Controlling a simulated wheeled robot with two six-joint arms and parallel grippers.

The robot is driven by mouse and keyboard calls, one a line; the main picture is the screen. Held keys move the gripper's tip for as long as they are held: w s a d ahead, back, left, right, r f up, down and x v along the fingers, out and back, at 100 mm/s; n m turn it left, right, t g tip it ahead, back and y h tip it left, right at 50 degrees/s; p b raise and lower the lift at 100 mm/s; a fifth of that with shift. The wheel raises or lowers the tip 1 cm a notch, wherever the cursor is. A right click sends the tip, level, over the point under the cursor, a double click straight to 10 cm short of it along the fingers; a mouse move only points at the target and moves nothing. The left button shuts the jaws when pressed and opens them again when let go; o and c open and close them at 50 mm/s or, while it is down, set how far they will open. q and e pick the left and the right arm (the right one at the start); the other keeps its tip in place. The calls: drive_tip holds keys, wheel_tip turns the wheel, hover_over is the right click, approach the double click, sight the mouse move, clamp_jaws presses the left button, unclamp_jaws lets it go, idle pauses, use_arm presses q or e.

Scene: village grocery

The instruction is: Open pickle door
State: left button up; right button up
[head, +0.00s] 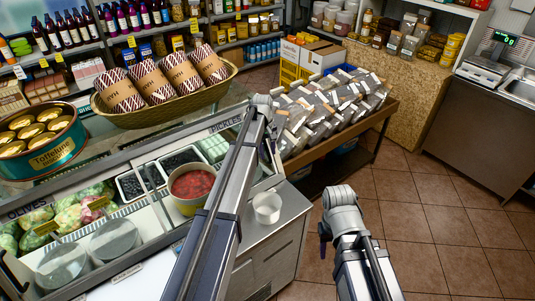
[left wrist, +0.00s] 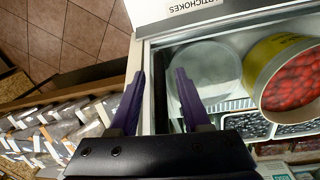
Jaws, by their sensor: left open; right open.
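The glass-topped deli counter (head: 140,175) runs along the left of the head view, with a label strip (head: 226,123) near its far right end. I cannot tell which pane is the pickle door. My left gripper (head: 268,150) is at the counter's right end, mostly hidden by its own arm. In the left wrist view its purple fingers (left wrist: 160,95) are apart and empty, over the counter's pale edge frame, beside a clear round container (left wrist: 205,75). A label reading ARTICHOKES (left wrist: 195,8) shows upside down. My right gripper (head: 325,238) is over the floor, away from the counter, with little of its fingers visible.
A tub of red food (head: 190,207) and black-olive trays (head: 140,181) sit in the counter. A basket of wrapped loaves (head: 215,82) and a round tin (head: 55,155) stand on top. A wooden stand (head: 360,125) of packets is close right. Tiled floor (head: 450,220) is clear.

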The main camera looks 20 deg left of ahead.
use_arm(q)
clamp_jaws()
idle(1.4)
